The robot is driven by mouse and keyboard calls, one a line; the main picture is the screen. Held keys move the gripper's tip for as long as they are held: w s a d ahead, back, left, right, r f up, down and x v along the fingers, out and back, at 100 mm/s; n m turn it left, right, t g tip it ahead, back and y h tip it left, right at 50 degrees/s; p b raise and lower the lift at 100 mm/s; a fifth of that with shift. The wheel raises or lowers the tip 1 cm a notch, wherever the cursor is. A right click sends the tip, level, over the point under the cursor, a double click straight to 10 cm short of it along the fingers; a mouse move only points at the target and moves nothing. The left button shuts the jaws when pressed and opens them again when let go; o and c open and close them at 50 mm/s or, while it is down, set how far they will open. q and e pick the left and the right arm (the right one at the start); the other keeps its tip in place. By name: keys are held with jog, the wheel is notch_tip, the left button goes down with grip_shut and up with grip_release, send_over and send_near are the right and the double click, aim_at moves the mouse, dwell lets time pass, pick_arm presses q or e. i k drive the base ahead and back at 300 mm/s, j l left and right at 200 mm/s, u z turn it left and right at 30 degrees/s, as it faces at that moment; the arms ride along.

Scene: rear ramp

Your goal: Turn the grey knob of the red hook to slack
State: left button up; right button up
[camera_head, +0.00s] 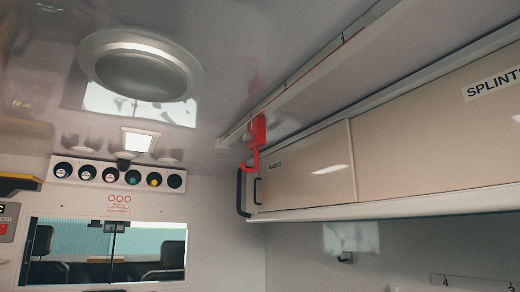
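The hook's grey knob cannot be made out at this distance. Neither of my grippers shows in the head view.
A wall cabinet (410,135) with sliding doors, one labelled SPLINTS, runs along the right. A black handle (240,192) stands at its left end, close below the hook. A round ceiling lamp (138,65) is at upper left. A window (105,250) is at lower left.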

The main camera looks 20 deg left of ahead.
aim_at(247, 138)
jog(key=i+j+z, duration=0.15)
jog(key=j, duration=0.3)
jog(key=j+z, duration=0.2)
jog(key=j, duration=0.2)
jog(key=j+z, duration=0.15)
jog(key=j, duration=0.2)
jog(key=k+j+z, duration=0.15)
jog(key=j, duration=0.15)
